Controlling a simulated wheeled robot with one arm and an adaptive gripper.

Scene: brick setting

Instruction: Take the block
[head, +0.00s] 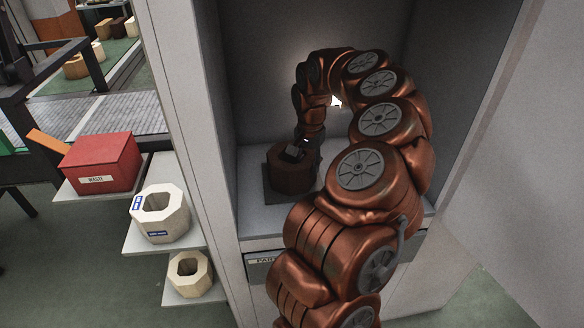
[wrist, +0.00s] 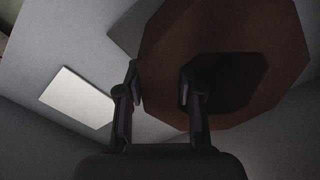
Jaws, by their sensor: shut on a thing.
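The block (head: 288,178) is dark reddish brown and eight-sided, with a hole in its middle. It stands in the grey cabinet recess, on or just over a dark square pad; I cannot tell whether it touches. My gripper (head: 297,153) reaches down onto it from above, partly hidden by my arm. In the wrist view the block (wrist: 225,30) fills the upper right. There my gripper (wrist: 160,82) has one finger outside the block's wall and the other at the hole, shut on the wall between them.
The recess walls (head: 262,60) stand close around my arm. Left of the cabinet, side shelves hold a red box (head: 103,162) marked "WASTE" and two cream eight-sided blocks, an upper one (head: 172,228) and a lower one (head: 183,286). A labelled front (head: 262,262) lies below the recess.

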